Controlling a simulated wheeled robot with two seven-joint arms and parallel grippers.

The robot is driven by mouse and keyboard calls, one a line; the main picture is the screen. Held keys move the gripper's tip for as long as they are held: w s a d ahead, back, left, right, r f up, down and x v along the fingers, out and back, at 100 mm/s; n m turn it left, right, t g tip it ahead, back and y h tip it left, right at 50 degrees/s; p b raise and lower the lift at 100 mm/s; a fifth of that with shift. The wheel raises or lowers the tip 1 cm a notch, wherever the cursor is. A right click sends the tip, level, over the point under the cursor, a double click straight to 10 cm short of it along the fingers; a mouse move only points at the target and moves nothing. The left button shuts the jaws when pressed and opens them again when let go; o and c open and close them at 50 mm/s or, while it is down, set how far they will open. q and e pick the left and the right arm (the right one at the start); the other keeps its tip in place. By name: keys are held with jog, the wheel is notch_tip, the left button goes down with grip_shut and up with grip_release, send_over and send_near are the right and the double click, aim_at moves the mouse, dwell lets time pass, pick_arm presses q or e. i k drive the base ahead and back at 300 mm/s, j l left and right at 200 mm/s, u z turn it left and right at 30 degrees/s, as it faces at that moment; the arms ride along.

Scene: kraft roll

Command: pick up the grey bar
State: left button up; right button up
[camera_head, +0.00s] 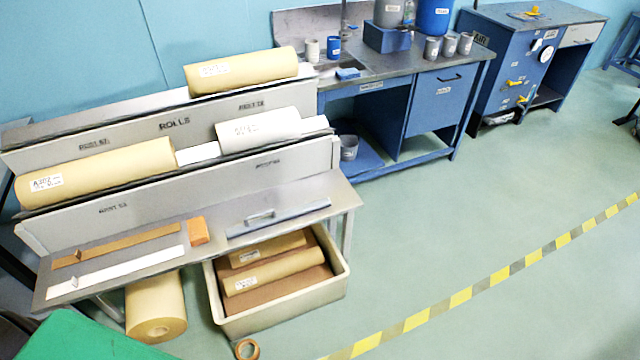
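The grey bar (290,215) lies flat on the front ledge of the metal roll bench (345,193), toward its right end. It is long and thin, and a small pale handle-like piece (260,217) stands up near its left half. Nothing covers it. Neither of my grippers is in view.
An orange block (198,231), a brown strip (130,244) and a white strip (115,273) lie left of the bar. Paper rolls (95,173) rest in the rack behind. A cream crate (285,318) with rolls stands below in front. A green surface (85,340) fills the lower left.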

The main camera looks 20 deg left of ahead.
aim_at(247, 227)
jog(key=u, duration=0.8)
jog(key=i+l+u, duration=0.15)
jog(key=i+l, duration=0.15)
